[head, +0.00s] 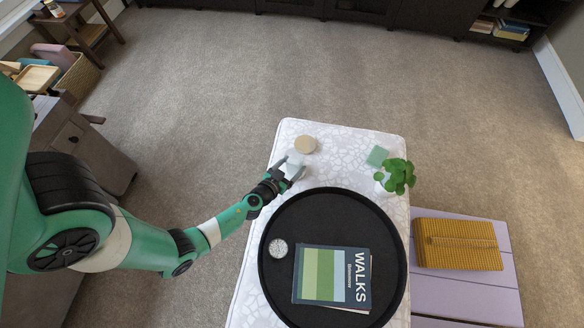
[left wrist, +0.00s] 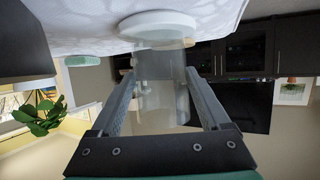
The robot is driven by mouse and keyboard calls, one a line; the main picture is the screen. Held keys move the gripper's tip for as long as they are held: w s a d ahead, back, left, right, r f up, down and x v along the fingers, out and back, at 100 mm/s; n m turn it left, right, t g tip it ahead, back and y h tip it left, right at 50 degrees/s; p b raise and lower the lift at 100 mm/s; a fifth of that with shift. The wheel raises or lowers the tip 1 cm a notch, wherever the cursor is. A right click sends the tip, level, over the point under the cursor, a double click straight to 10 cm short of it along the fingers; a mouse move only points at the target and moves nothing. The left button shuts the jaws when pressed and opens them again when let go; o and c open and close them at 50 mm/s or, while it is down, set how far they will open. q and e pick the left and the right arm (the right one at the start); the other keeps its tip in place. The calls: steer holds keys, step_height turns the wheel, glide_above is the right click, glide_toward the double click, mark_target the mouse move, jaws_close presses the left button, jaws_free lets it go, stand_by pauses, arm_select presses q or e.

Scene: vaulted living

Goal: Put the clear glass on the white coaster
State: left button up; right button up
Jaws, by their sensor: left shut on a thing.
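The clear glass (left wrist: 160,75) is between the fingers of my left gripper (left wrist: 158,108), which is shut on it. In the head view the glass (head: 295,158) is a pale, see-through shape at the tips of my left gripper (head: 291,173). In the left wrist view, which is upside down, the white coaster (left wrist: 158,24) shows right by the glass's end. I cannot tell whether the glass touches it. My right gripper is not in view.
A round black tray (head: 335,200) holds a book (head: 340,275) and a small round speckled item (head: 278,248). A mustard folded cloth (head: 458,244) lies on a lilac surface to the right.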

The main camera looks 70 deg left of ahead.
arm_select(q)
steer(key=shift+r, duration=0.1)
steer(key=o, duration=1.5)
steer(key=shift+c, duration=0.2)
steer(key=shift+s+d+r+p, duration=0.15)
steer(key=shift+s+d+p, duration=0.1)
steer(key=shift+p, duration=0.05)
steer(key=p+v, duration=0.1)
steer(key=v, duration=1)
steer(key=shift+s, duration=0.2)
steer(key=shift+w, duration=0.15)
